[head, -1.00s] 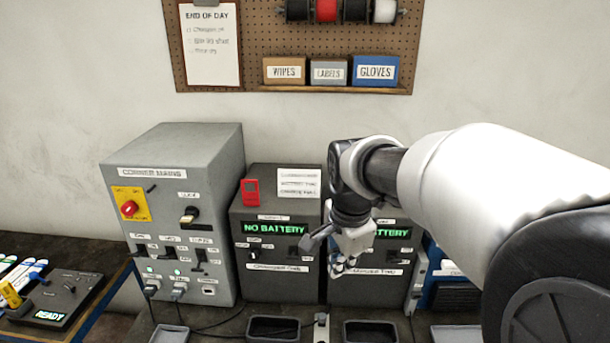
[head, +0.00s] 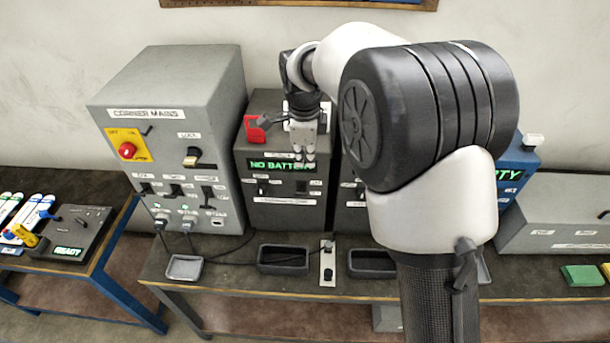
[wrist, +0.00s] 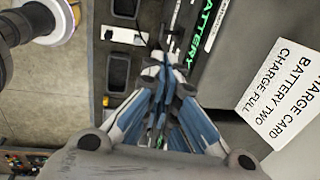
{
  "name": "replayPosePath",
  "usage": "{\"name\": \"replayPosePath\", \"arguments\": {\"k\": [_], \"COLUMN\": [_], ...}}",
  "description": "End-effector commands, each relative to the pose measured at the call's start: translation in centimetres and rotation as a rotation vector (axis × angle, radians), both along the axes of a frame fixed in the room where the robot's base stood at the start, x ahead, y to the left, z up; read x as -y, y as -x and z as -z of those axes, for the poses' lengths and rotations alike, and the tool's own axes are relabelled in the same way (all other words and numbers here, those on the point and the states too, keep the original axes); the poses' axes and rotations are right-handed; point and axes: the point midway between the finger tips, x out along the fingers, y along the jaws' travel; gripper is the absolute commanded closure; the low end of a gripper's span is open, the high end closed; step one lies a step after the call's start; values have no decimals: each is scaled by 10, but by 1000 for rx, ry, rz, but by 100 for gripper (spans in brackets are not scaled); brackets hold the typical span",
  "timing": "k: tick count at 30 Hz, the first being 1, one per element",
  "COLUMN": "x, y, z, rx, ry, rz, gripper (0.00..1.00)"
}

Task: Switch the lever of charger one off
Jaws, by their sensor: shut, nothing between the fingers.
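Charger one (head: 286,213) is a dark grey box whose green display (head: 268,165) reads NO BATTERY. Below the display are a small lever-like switch (head: 262,187) at the left and a dark square fitting (head: 301,187) at the right. They are too small for me to tell the lever's position. My gripper (head: 309,163) is shut and empty, in front of the right end of the display and above the switch row. In the wrist view my closed gripper (wrist: 158,75) points toward the charger front, where green display letters show beside it.
The grey corner mains cabinet (head: 171,130) stands left, with a red button (head: 127,150). A red item (head: 255,129) is by the charger top. My arm hides much of charger two. Black trays (head: 283,259) and a power strip (head: 327,264) lie on the bench in front.

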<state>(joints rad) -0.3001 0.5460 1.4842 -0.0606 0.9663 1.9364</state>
Motion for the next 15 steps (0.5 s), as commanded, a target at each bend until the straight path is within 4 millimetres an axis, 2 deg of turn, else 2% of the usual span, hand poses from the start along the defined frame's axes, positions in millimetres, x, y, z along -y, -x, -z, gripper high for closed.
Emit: {"name": "replayPosePath", "arguments": {"k": [5, 15], "x": [1, 1], "y": [-3, -14], "z": [29, 100], "rx": [-6, -6], "ry": [2, 2], "rz": [0, 0], "gripper": [100, 100]}}
